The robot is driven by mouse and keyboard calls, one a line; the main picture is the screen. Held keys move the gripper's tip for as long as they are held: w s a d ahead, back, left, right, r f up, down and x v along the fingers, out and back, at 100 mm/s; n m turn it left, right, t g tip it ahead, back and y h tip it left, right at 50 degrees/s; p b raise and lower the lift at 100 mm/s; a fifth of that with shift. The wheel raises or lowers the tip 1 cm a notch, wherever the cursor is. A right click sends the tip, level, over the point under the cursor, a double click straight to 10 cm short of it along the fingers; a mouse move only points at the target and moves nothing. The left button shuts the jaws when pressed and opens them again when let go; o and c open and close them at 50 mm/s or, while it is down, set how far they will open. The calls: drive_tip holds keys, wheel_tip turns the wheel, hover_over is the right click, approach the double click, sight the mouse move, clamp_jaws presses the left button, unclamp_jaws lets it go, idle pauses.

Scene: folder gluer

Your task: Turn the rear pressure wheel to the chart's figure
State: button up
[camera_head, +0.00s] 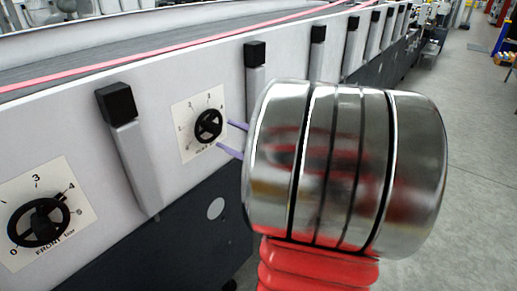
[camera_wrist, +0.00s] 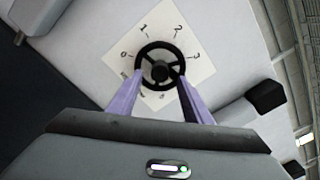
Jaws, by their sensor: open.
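The rear pressure wheel (camera_head: 208,125) is a small black spoked handwheel on a white dial plate (camera_head: 187,118) fixed to the machine's pale side. In the wrist view the wheel (camera_wrist: 160,66) sits near the top middle, with figures 0, 1, 2 and 3 readable around it. My gripper (camera_wrist: 160,88) is open, its two purple fingers at the lower left and lower right of the wheel. I cannot tell whether they touch the rim. In the head view the gripper's purple fingertips (camera_head: 236,139) show just right of the wheel; my wrist hides the rest. No chart shows.
A second black wheel, the front pressure wheel (camera_head: 38,222), sits on its own dial at the lower left. Grey posts with black caps (camera_head: 116,102) stick out along the machine's side, one between the two wheels. Open floor (camera_head: 480,190) lies to the right.

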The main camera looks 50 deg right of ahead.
drive_tip(key=s, duration=1)
drive_tip(key=shift+w, duration=0.1)
idle(0.5)
